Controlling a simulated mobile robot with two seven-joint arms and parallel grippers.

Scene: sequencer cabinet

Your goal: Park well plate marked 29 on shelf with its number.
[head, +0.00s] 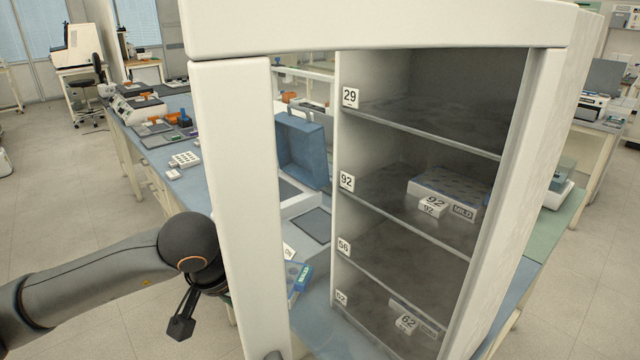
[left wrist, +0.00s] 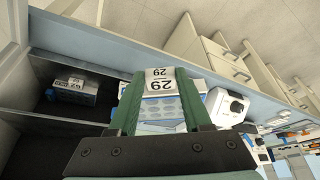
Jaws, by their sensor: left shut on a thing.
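My left gripper (left wrist: 163,88) is shut on the well plate marked 29 (left wrist: 160,108), seen in the left wrist view. The plate is pale with rows of blue-grey wells and a white 29 label, between the two green fingers. In the head view my left arm comes in at the left; the cabinet's left post hides the gripper there. The cabinet shelf tagged 29 (head: 425,118) is the top one and looks empty. Its tag (head: 350,97) is on the left front edge. My right gripper is not in view.
A plate marked 92 (head: 450,190) sits on the shelf tagged 92. A plate marked 62 (head: 408,322) sits on the bottom shelf. The shelf tagged 56 (head: 410,245) looks empty. The cabinet's left post (head: 235,200) stands between my left arm and the shelves.

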